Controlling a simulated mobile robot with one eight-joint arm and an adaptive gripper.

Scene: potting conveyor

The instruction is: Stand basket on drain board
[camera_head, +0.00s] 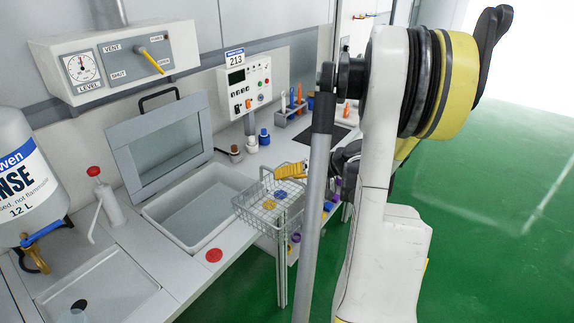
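A wire basket (258,213) hangs over or rests at the bench's front edge, right of the sunken basin; I cannot tell whether it touches the bench. It looks about level and holds small blue and yellow pieces. A yellow ribbed grip (291,171) shows at its upper right. My gripper (345,162) is a dark shape behind the grey post, close to this grip. Its fingertips are hidden, so its hold on the basket is unclear. A shallow recessed white board (125,282) lies at the lower left, possibly the drain board.
The basin (160,212) has a raised framed lid (158,145) behind it. A large rinse bottle (28,175), a pump with a red knob (107,200) and a red disc (214,255) stand left and front. Bottles (264,137) and a control box (244,85) are behind.

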